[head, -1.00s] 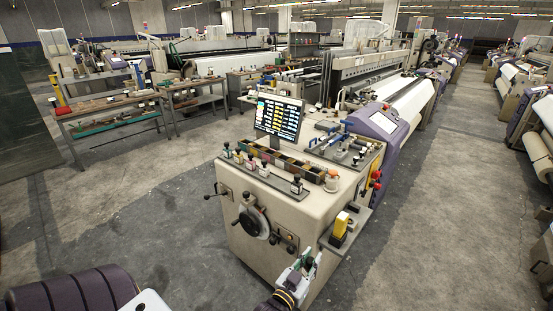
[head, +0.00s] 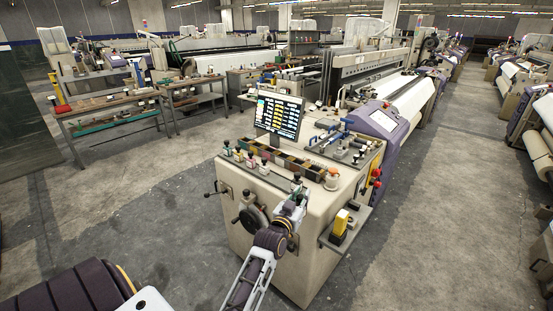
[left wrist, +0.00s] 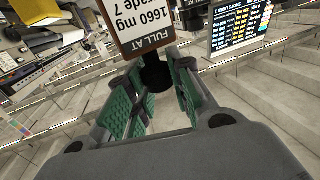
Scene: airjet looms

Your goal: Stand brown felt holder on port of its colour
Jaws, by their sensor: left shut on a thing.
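A brown-edged placard (left wrist: 146,22) with upside-down print, "1660 mg", shows just beyond the stem. In the head view a small black-topped holder (head: 297,178) is at the fingertips. I cannot make out brown felt on it, and its foot is hidden. Several similar small holders (head: 250,160) stand along the console's front edge. The port of matching colour cannot be told. My right gripper is not in view.
A screen (head: 279,115) stands on the console behind a long tray (head: 285,160) with coloured compartments. An orange-topped jar (head: 332,180) is to the right. A yellow device (head: 341,222) sits on a side shelf. Workbenches (head: 110,103) stand at the back left. The floor around is clear.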

